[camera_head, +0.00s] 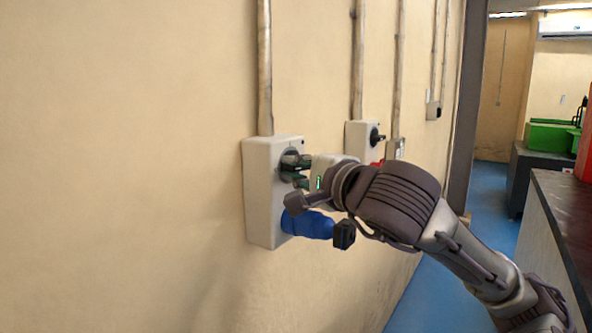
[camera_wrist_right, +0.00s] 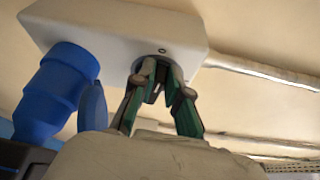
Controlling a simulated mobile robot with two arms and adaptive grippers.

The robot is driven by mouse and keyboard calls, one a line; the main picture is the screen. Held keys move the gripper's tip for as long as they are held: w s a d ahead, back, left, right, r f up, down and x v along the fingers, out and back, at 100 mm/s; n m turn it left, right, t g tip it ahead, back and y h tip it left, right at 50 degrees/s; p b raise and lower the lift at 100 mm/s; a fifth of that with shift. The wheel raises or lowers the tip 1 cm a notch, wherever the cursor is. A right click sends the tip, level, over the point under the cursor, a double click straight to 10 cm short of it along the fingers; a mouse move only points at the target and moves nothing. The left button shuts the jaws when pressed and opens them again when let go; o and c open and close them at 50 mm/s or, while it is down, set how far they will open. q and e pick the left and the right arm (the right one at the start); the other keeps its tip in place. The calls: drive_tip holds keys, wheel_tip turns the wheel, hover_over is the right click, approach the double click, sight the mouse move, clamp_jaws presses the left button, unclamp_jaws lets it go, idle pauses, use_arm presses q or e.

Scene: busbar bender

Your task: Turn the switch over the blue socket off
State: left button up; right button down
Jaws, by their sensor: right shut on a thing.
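A white socket box (camera_head: 264,205) is fixed to the wall, with the blue socket (camera_head: 308,224) low on it and a dark plug end sticking out. A dark rotary switch (camera_head: 289,158) sits above the blue socket. My right gripper (camera_head: 297,172) is at the switch, its fingers around the knob and shut on it. In the right wrist view the green-padded fingers (camera_wrist_right: 162,90) close on the dark switch knob (camera_wrist_right: 150,92), mostly hidden between them. The blue socket (camera_wrist_right: 56,88) is left of the fingers there. My left gripper is not in view.
A second white box (camera_head: 360,140) with a dark switch and a red socket (camera_head: 376,163) is farther along the wall, behind my right gripper. Conduits run up the wall. A dark-topped counter (camera_head: 566,215) stands at the right. Blue floor lies between.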

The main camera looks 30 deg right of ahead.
drive_tip(key=c, duration=1.2)
unclamp_jaws()
drive_tip(key=shift+w, duration=0.1)
drive_tip(key=shift+o, duration=0.2)
drive_tip(key=s, duration=0.7)
drive_tip(key=shift+s+r, duration=0.15)
drive_tip(key=shift+s, duration=0.1)
drive_tip(key=shift+o, duration=0.3)
